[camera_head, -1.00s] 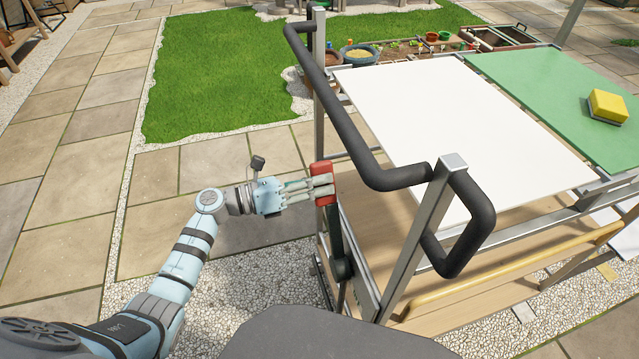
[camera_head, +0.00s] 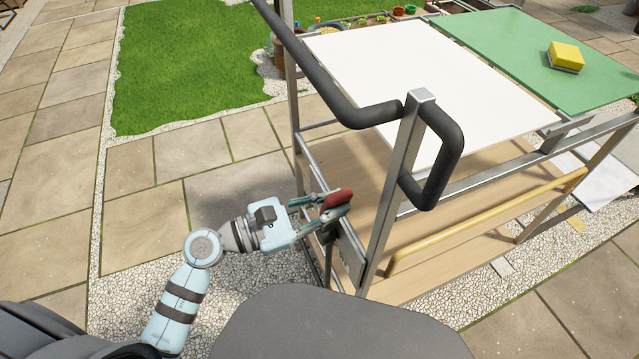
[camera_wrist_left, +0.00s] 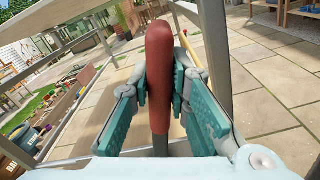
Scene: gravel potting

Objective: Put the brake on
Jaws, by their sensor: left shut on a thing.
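The brake lever has a red grip (camera_head: 338,198) and sits on the near left side of the cart, by a metal plate (camera_head: 350,256). My left gripper (camera_head: 322,211) is shut on the red grip, one finger on each side. In the left wrist view the red grip (camera_wrist_left: 159,70) stands upright between the two teal fingers. The lever's lower part is mostly hidden behind my gripper in the head view. My right gripper is not in view.
The cart has a black push handle (camera_head: 340,105) above my gripper, a white top (camera_head: 420,75), a green top (camera_head: 535,50) with a yellow sponge (camera_head: 566,56), and a wooden lower shelf (camera_head: 440,245). Paving and gravel lie open to the left.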

